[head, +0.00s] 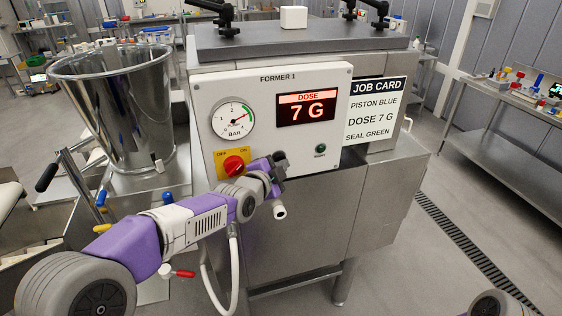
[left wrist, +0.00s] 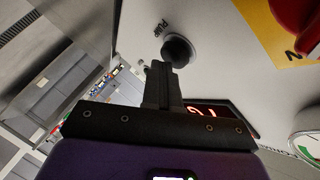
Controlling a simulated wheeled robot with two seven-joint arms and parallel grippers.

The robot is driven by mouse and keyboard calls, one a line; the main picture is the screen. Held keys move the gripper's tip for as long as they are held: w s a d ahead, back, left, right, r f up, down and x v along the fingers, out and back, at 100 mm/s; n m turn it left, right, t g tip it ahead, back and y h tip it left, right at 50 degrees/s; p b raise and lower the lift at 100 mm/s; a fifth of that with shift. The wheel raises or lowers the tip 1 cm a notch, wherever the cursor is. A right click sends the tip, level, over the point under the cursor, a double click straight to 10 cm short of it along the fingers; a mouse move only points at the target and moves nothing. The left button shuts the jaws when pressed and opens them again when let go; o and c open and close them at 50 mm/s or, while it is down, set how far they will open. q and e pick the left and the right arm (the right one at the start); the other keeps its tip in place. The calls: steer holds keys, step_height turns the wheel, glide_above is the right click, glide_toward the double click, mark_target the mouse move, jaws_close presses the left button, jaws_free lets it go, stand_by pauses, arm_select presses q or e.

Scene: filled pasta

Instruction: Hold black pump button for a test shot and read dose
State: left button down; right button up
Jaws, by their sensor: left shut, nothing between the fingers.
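The black pump button (left wrist: 178,50) shows in the left wrist view on a pale panel, beside a "PUMP" label. My left gripper (left wrist: 163,74) is shut and empty, its fingertips right at the button's lower edge; I cannot tell whether they press it. In the head view my left gripper (head: 279,168) is at the panel's lower edge and hides the button. The red dose display (head: 307,109) reads "7 G". It is partly visible in the left wrist view (left wrist: 205,111). My right gripper is not in view.
The FORMER 1 panel (head: 262,83) carries a pressure gauge (head: 233,121) with its needle by the green band, a red rotary switch (head: 234,165) and a small green button (head: 321,149). A job card (head: 375,112) reads "DOSE 7 G". A steel hopper (head: 115,110) stands left.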

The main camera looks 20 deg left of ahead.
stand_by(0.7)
arm_select(q)
steer(key=shift+s+d+p, duration=0.35)
steer(key=shift+s+d, duration=0.1)
steer(key=shift+s, duration=0.2)
steer(key=s+d+p, duration=0.2)
steer(key=s+p, duration=0.1)
steer(key=s, duration=0.1)
steer(key=shift+s+d+p, duration=0.1)
steer(key=shift+d+p, duration=0.3)
